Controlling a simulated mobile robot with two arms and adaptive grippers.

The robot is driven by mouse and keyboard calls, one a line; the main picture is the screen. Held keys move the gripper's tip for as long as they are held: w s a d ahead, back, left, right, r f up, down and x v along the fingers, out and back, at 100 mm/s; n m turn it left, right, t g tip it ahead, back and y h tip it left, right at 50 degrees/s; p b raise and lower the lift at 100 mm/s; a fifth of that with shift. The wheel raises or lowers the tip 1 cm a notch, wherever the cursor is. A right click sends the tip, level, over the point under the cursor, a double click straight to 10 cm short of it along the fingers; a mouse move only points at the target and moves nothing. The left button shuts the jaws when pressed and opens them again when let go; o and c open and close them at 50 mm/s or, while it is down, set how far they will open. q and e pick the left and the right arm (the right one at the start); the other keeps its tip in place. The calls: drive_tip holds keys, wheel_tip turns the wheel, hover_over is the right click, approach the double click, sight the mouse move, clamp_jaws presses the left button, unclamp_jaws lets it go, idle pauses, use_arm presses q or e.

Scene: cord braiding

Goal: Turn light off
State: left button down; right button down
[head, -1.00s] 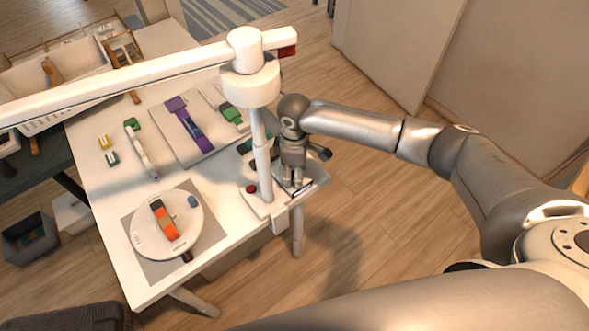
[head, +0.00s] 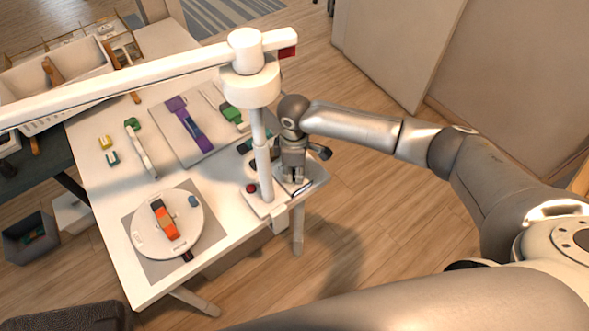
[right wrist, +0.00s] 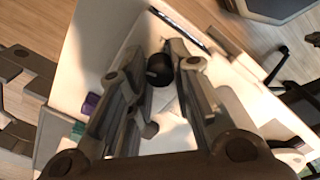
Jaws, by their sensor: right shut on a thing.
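The lamp is a white post (head: 263,165) with a round head (head: 250,85) and a long white arm reaching left over the table. Its base plate (head: 268,207) sits at the table's right edge and carries a red button (head: 251,188). My right gripper (head: 294,180) is pointed down over the right part of this base, beside the post. In the right wrist view its fingers (right wrist: 160,85) are around a small black round knob (right wrist: 159,69) and shut on it. The fingers partly hide the knob. My left gripper is not in view.
A white turntable (head: 150,238) with an orange piece stands at the table's front. A board with a purple strap (head: 185,122) and green pieces lies behind. A white bin (head: 60,75) stands at the back left. Floor right of the table is clear.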

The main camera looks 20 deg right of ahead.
sight(294, 173)
drive_tip(key=n+p, duration=0.1)
drive_tip(key=n, duration=0.1)
drive_tip(key=shift+r+n+p, duration=0.1)
drive_tip(key=shift+n+p, duration=0.2)
drive_tip(key=shift+n, duration=0.1)
drive_tip(key=n+p, duration=0.1)
drive_tip(key=n, duration=0.3)
drive_tip(key=shift+n, duration=0.3)
drive_tip(key=n, duration=0.3)
drive_tip(key=shift+p, duration=0.35)
drive_tip(key=n, duration=0.4)
drive_tip(key=shift+n, duration=0.6)
drive_tip(key=c, duration=1.3)
unclamp_jaws()
drive_tip(key=shift+o, duration=0.2)
wheel_tip(294, 173, up, 12)
